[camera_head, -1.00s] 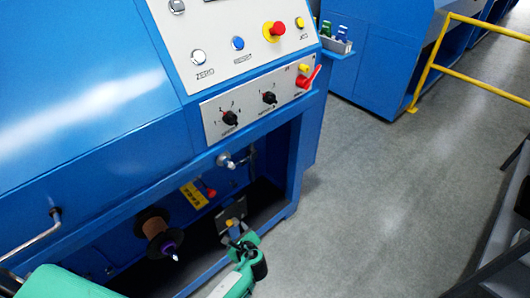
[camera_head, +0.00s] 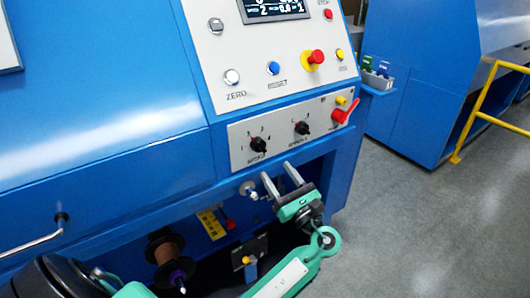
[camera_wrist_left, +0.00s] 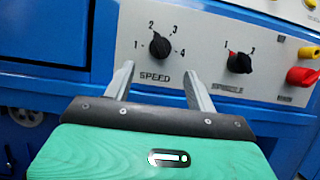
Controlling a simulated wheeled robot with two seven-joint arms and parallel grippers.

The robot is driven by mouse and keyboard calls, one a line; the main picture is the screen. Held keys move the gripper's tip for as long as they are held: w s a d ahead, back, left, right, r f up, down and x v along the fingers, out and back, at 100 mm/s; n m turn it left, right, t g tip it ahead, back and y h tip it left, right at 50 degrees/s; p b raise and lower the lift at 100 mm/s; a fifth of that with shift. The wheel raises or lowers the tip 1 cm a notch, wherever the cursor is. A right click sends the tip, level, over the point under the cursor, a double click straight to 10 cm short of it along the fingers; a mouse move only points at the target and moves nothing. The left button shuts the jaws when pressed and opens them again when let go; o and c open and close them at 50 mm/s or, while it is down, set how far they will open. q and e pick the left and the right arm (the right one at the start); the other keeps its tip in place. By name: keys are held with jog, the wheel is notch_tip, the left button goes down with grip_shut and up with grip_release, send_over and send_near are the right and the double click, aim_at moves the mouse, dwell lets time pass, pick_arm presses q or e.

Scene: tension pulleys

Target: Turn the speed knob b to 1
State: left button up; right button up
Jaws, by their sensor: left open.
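The speed knob (camera_head: 258,145) is a small black rotary knob on the light grey lower panel, marked SPEED below it. It also shows in the left wrist view (camera_wrist_left: 159,46) with marks 1 to 4 around it; its pointer seems to face up near 2. My left gripper (camera_head: 279,174) is open and empty, below the panel. In the left wrist view the fingertips (camera_wrist_left: 158,72) point up at the panel just under the speed knob, one to each side, apart from it. My right gripper is not in view.
A second black knob, SPINDLE (camera_wrist_left: 240,62), sits right of the speed knob. Further right are a red lever (camera_head: 345,112) and yellow button (camera_head: 341,100). Above are a red stop button (camera_head: 315,57) and display (camera_head: 275,8). A spool (camera_head: 165,250) sits in the dark opening below.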

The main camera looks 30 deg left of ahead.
aim_at(259, 145)
pick_arm(q)
jog(key=x, duration=0.8)
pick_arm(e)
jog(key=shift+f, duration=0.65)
pick_arm(q)
jog(key=shift+w+a, duration=0.1)
jog(key=shift+c, duration=0.2)
jog(key=c, duration=0.9)
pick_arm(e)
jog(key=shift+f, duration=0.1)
